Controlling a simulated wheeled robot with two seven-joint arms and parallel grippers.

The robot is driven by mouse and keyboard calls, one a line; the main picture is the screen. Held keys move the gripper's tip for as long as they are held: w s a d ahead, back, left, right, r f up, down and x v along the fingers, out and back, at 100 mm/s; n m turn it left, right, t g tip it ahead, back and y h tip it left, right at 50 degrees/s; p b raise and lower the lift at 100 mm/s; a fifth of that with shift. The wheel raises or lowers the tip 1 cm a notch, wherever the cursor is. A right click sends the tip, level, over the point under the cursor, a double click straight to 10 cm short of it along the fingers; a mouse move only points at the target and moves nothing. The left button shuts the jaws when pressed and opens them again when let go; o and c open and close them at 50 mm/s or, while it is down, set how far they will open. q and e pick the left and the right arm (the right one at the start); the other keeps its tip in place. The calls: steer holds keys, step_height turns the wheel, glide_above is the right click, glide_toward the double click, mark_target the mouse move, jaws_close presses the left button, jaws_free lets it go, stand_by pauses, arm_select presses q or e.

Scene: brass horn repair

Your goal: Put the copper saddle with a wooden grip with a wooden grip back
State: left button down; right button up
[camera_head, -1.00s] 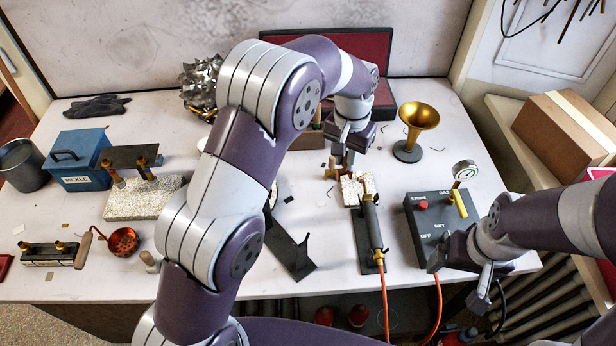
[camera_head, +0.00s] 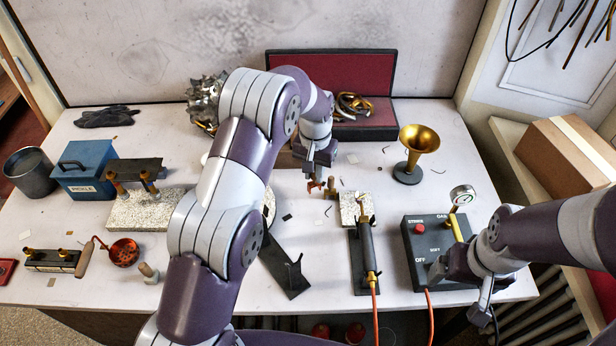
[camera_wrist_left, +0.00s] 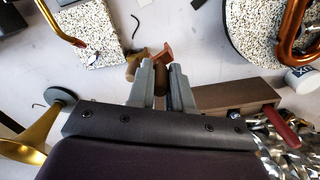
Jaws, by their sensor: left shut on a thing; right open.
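The copper saddle (camera_head: 314,185) hangs below my left gripper (camera_head: 318,170), close above the table. In the left wrist view its copper head (camera_wrist_left: 164,54) sticks out past the fingertips, with its brown wooden grip (camera_wrist_left: 161,84) between the fingers. My left gripper (camera_wrist_left: 163,72) is shut on that grip. A brown wooden block (camera_wrist_left: 235,94) lies beside the gripper; the arm partly hides this block (camera_head: 288,158) in the head view. My right gripper (camera_head: 438,272) is open at the front of the grey control box (camera_head: 411,236).
A small brass and wood piece (camera_head: 332,190) stands just right of the saddle, beside a speckled slab (camera_head: 349,210). A torch (camera_head: 368,250) lies on its dark stand. A brass bell (camera_head: 419,140) stands at right, and a red-lined case (camera_head: 350,118) at the back.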

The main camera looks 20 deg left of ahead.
arm_select(q)
steer(key=f, duration=0.1)
steer(key=a+f+p, duration=0.1)
steer(key=f, duration=0.1)
steer(key=w+a+f, duration=0.1)
steer(key=shift+f+p, duration=0.3)
steer(key=shift+p, duration=0.05)
steer(key=shift+w+f, duration=0.1)
steer(key=shift+f, duration=0.25)
steer(key=shift+f, duration=0.1)
steer(key=c, duration=1)
jaws_free()
steer(key=shift+c, duration=0.2)
